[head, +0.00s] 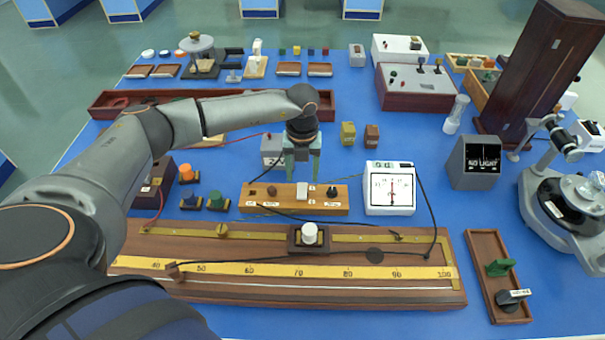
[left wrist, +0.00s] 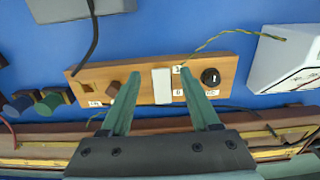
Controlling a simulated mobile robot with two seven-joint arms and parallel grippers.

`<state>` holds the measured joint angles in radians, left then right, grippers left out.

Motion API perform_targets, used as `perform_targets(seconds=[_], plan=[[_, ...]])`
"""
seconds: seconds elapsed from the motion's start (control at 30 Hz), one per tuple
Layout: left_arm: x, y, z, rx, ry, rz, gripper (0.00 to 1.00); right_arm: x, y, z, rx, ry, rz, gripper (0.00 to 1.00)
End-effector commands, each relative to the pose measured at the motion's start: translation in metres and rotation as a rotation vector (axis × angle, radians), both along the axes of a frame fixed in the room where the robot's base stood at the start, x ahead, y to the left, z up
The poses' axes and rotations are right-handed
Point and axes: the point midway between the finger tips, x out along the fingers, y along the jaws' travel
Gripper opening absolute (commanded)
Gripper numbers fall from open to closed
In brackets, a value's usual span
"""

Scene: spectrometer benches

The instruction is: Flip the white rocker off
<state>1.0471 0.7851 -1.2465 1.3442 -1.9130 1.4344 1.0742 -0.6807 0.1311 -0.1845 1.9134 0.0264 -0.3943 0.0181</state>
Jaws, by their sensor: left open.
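The white rocker (head: 302,191) sits on a wooden switch board (head: 266,203). It also shows in the left wrist view (left wrist: 161,86), with the board (left wrist: 228,68) running across the picture. A brown square knob is to its left and a round black knob to its right. My left gripper (head: 302,178) is open and empty, pointing down just above the board, its fingers on either side of the rocker. In the left wrist view my left gripper (left wrist: 159,76) frames the rocker. Contact and the rocker's tilt cannot be told. My right gripper is not in view.
A white meter (head: 390,207) stands right of the board with wires running from it. A long wooden bench with a yellow scale (head: 250,271) lies in front. Green (head: 216,200) and blue plugs stand at the left. A grey box (head: 272,148) is behind.

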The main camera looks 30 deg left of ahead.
Motion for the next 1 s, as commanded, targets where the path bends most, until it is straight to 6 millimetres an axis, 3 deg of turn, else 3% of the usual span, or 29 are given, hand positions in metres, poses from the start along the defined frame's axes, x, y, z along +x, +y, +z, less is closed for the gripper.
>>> perform_targets(seconds=[0.17, 0.47, 1.0], plan=[[0.000, -0.001, -0.014, -0.001, 0.000, -0.002, 0.62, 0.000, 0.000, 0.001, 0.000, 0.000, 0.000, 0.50], [0.000, -0.001, -0.015, -0.001, 0.000, -0.002, 0.62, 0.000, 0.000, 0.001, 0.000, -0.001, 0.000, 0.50], [0.000, -0.001, -0.015, -0.002, -0.001, -0.001, 0.02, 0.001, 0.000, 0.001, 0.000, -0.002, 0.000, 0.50]])
